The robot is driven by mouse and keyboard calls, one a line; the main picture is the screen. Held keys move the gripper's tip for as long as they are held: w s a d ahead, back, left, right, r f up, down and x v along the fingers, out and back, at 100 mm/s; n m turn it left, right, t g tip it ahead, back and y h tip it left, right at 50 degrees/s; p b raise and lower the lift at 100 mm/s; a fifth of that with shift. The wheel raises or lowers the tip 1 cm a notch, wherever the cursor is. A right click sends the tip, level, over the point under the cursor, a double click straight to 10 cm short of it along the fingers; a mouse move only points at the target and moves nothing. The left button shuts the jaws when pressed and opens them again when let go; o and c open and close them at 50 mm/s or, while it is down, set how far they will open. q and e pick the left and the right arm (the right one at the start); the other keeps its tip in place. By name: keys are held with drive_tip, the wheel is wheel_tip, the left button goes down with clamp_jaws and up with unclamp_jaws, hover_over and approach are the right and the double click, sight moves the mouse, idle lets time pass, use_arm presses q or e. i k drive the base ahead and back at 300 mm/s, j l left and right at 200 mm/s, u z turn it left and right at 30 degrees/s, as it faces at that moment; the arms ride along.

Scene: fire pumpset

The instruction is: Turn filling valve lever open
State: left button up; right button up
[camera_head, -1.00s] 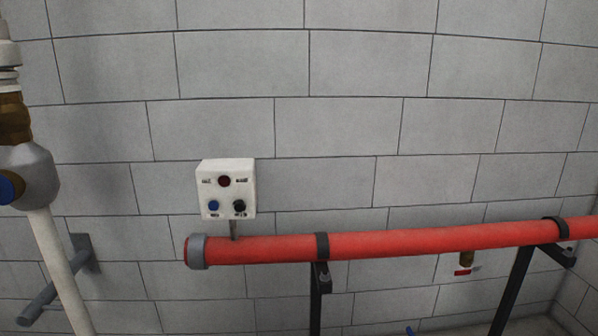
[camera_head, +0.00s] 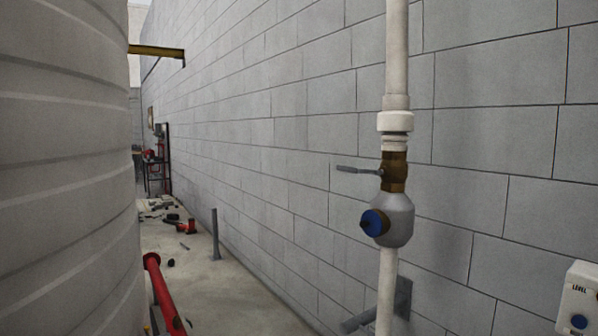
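A white vertical pipe (camera_head: 397,55) runs down in front of the block wall, right of centre. A brass valve (camera_head: 394,171) sits on it, with a thin grey lever (camera_head: 358,170) pointing level to the left. Below the valve is a grey rounded body (camera_head: 398,219) with a blue round cap (camera_head: 374,222) facing left. Neither of my grippers shows in the view.
A large ribbed grey tank (camera_head: 65,170) fills the left side. A narrow floor passage (camera_head: 215,300) runs between tank and wall, with a red pipe (camera_head: 165,295), a grey post (camera_head: 215,235) and scattered parts. A white control box (camera_head: 578,305) is at lower right.

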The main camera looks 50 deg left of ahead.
sight(339, 167)
drive_tip(key=u, duration=1.2)
